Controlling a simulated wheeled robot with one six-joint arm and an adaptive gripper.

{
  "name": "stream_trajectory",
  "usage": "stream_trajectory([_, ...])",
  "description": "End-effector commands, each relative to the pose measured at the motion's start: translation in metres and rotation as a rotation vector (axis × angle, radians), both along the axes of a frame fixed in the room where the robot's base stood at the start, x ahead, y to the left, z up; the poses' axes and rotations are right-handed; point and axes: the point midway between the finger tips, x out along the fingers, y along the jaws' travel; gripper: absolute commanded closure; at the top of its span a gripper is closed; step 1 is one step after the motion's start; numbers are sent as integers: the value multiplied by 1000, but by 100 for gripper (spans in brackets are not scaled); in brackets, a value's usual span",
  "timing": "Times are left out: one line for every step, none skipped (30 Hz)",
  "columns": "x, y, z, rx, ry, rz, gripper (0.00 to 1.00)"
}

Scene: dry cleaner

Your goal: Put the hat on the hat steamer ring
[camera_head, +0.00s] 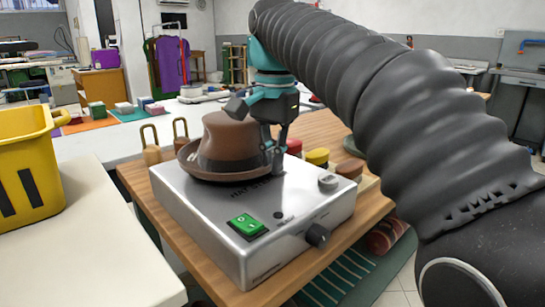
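The brown hat (228,137) with a dark band sits crown up over the top of the silver hat steamer (176,197). Its brim looks close to or touching the steamer top; I cannot tell exactly. The steamer ring is not visible and may be hidden under the hat. My gripper (273,158) points down at the right side of the hat, with its fingertips beside the brim, low over the steamer. Whether the fingers pinch the brim or stand apart from it cannot be made out.
The steamer has a green switch (247,225) and a dark knob (317,235) and stands on a wooden table (193,267). Colored round pads (318,157) lie behind at right. A yellow basket (27,170) stands on a white counter (85,235) at left.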

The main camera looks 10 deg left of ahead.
Motion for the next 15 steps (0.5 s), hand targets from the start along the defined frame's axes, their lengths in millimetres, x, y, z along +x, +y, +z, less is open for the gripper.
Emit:
stream_trajectory([0, 0, 0, 1, 0, 0, 100])
stream_trajectory([0, 0, 1, 1, 0, 0, 100])
stream_trajectory([0, 0, 1, 0, 0, 0, 100])
stream_trajectory([0, 0, 1, 0, 0, 0, 100])
stream_trajectory([0, 0, 1, 0, 0, 0, 100])
stream_trajectory([0, 0, 1, 0, 0, 0, 100])
stream_trajectory([0, 0, 0, 0, 0, 0, 100])
stream_trajectory([0, 0, 0, 0, 0, 0, 100])
stream_trajectory([0, 0, 0, 0, 0, 0, 100])
stream_trajectory([0, 0, 0, 0, 0, 0, 100])
stream_trajectory([0, 0, -1, 0, 0, 0, 100])
stream_trajectory([0, 0, -1, 0, 0, 0, 100])
stream_trajectory([0, 0, -2, 0, 0, 0, 100])
stream_trajectory([0, 0, -2, 0, 0, 0, 100])
stream_trajectory([0, 0, -3, 0, 0, 0, 100])
